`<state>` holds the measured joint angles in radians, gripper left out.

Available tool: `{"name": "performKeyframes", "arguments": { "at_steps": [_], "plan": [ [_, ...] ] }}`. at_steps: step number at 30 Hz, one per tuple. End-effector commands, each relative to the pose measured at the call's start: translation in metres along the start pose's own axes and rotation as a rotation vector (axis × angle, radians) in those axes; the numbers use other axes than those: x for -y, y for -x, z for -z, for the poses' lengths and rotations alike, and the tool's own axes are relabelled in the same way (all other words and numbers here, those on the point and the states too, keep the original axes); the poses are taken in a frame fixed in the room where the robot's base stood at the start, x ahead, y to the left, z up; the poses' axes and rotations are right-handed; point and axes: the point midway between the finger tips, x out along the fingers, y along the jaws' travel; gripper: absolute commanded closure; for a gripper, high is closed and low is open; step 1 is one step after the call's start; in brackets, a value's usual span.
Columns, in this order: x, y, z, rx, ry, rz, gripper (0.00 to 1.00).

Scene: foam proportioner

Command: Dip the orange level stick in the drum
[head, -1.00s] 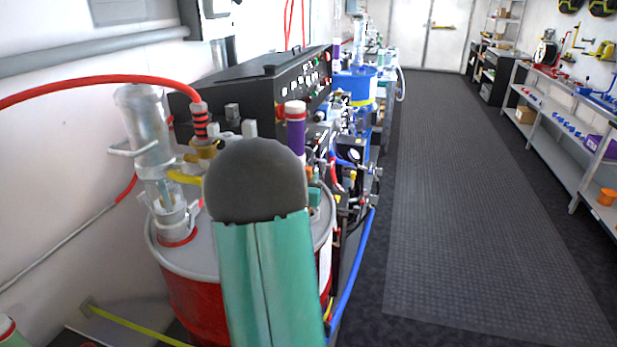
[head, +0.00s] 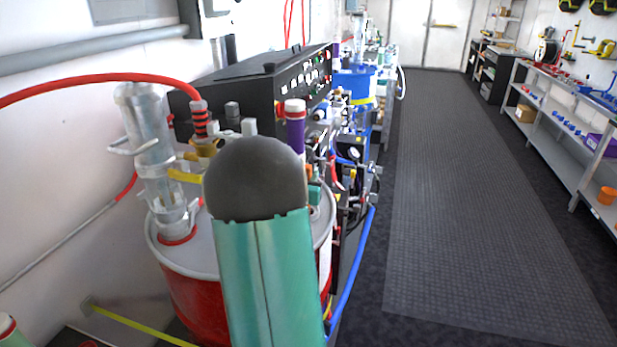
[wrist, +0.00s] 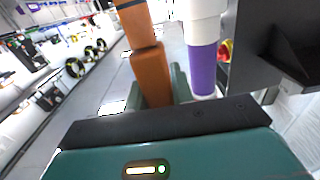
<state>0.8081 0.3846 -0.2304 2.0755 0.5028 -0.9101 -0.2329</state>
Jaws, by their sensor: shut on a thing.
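The orange level stick (wrist: 148,72) stands between the teal fingers of my gripper (wrist: 157,88) in the wrist view, and the fingers are shut on it. Its ends are not clear in this view. The red drum (head: 195,300) with its grey lid (head: 165,250) is at the lower left of the head view, partly behind my green arm link. That link hides the stick and my gripper in the head view. Where the stick's lower end is relative to the drum's opening cannot be seen.
A purple tube with a white top (wrist: 203,68) stands close to the right of the stick. A clear pump column (head: 150,150) with a red hose (head: 110,80) rises from the drum's left side. A black control box (head: 270,85) is behind. The aisle floor (head: 460,200) is clear.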

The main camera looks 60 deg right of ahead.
Motion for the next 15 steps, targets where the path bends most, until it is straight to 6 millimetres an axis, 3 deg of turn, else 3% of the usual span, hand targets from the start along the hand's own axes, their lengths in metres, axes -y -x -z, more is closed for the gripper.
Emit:
{"name": "performKeyframes", "arguments": {
  "at_steps": [7,15],
  "plan": [
    [0.000,0.000,0.003,-0.002,-0.001,0.000,1.00],
    [0.000,0.000,0.024,-0.002,-0.001,-0.001,1.00]
  ]
}}
